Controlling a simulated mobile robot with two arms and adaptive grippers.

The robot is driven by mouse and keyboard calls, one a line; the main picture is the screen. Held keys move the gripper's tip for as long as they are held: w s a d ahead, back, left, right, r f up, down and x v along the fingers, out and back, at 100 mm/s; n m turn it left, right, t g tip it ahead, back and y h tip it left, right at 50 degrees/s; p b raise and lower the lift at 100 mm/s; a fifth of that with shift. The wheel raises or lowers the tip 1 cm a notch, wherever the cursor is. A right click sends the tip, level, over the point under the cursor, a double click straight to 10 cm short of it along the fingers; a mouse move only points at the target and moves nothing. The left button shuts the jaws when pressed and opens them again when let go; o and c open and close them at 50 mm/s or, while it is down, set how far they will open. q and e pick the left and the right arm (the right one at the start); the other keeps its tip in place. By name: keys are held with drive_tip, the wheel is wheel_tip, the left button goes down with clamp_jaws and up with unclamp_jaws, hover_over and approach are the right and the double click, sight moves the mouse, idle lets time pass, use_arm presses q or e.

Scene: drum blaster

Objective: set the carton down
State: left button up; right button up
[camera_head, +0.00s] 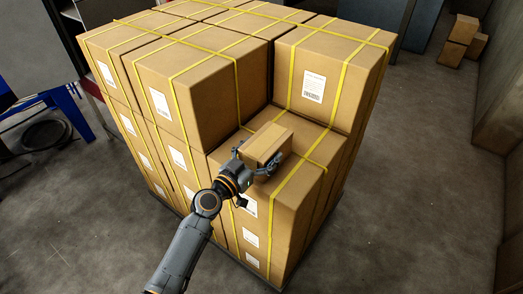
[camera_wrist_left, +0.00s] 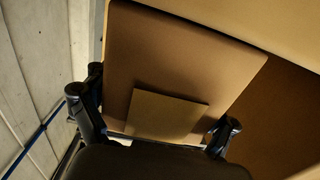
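The small brown carton (camera_head: 268,143) is in the head view, in the notch at the near corner of a strapped stack of big boxes. It is just above or on the top of a lower big box (camera_head: 305,170); I cannot tell whether it touches. My left gripper (camera_head: 256,162) has its fingers on either side of the carton's near end. In the left wrist view the carton (camera_wrist_left: 175,60) fills the space between the two dark fingers (camera_wrist_left: 160,118), which look closed against its sides. My right gripper is in neither view.
Taller strapped boxes (camera_head: 185,90) rise behind and left of the carton, and another (camera_head: 330,75) behind right. The stack stands on a dark pallet. Loose boxes (camera_head: 462,35) lie at the far right. A blue frame (camera_head: 72,108) is at the left. Floor is clear at the right.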

use_arm(q)
drive_tip(key=shift+o, duration=0.3)
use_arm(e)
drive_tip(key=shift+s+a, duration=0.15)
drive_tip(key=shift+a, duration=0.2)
use_arm(q)
drive_tip(key=shift+r, duration=0.1)
drive_tip(key=shift+s+a, duration=0.1)
drive_tip(key=b+v, duration=0.1)
drive_tip(key=v, duration=0.9)
drive_tip(key=shift+s+a+b, duration=0.15)
drive_tip(key=shift+s+b, duration=0.1)
drive_tip(key=shift+b, duration=0.15)
drive_tip(key=shift+s+a, duration=0.35)
drive_tip(key=shift+s, duration=0.15)
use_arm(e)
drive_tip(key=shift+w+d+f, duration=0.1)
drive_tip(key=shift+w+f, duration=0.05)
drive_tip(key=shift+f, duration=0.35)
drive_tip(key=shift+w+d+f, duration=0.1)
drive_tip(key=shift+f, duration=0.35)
